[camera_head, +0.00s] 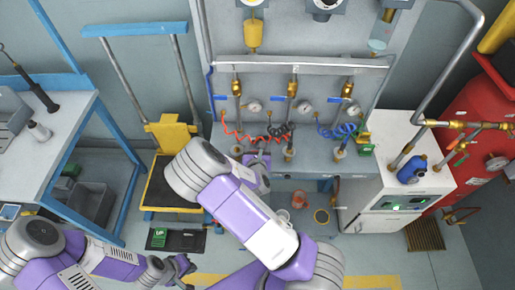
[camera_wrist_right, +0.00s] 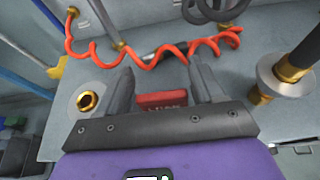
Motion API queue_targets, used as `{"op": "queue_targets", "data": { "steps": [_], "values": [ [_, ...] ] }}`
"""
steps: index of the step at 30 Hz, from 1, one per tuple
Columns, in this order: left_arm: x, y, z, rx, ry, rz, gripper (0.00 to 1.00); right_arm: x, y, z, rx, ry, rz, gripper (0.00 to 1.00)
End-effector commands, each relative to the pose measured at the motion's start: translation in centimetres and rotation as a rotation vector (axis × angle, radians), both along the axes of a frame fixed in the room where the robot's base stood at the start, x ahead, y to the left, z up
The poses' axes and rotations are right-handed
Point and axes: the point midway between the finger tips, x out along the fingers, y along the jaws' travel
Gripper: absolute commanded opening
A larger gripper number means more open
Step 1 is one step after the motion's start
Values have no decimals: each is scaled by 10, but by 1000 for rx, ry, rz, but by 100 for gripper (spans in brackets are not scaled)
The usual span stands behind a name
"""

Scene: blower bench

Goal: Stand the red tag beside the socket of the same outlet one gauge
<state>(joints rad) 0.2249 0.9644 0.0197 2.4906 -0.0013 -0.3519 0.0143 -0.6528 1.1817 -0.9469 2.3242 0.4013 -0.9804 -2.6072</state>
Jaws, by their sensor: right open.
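In the right wrist view the red tag (camera_wrist_right: 162,100) lies low between the fingers of my right gripper (camera_wrist_right: 162,70). It has faint lettering. The fingers are open, one on each side, and I cannot tell whether they touch it. A brass-lined socket (camera_wrist_right: 87,101) is left of the gripper, and another socket with a fitting in it (camera_wrist_right: 278,77) is to the right. In the head view several gauges, including the left one (camera_head: 254,106), sit on the panel above the bench. My right arm hides the tag there. My left gripper (camera_head: 186,265) looks open and empty at lower left.
A red coiled hose (camera_wrist_right: 150,55) runs just beyond the fingers. A blue coiled hose (camera_head: 341,131) hangs at the right of the panel.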

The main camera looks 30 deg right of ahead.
Motion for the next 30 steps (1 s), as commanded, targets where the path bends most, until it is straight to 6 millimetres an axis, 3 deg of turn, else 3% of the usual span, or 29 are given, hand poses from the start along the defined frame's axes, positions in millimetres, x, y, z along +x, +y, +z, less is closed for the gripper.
{"op": "queue_targets", "data": {
  "steps": [8, 13, 21, 30],
  "values": [
    [0, 0, 11, 0, 0, 0, 0, -45, 29, 23, -3, 5, 5, 67],
    [0, 0, 38, 0, 0, 0, 0, -70, 43, 39, -4, 6, 4, 67],
    [0, 0, 71, 0, 0, 0, 0, -83, 53, 45, -2, 4, 4, 67],
    [0, 0, 85, 0, 0, 0, 0, -92, 57, 45, -1, 3, 2, 67]
  ]
}}
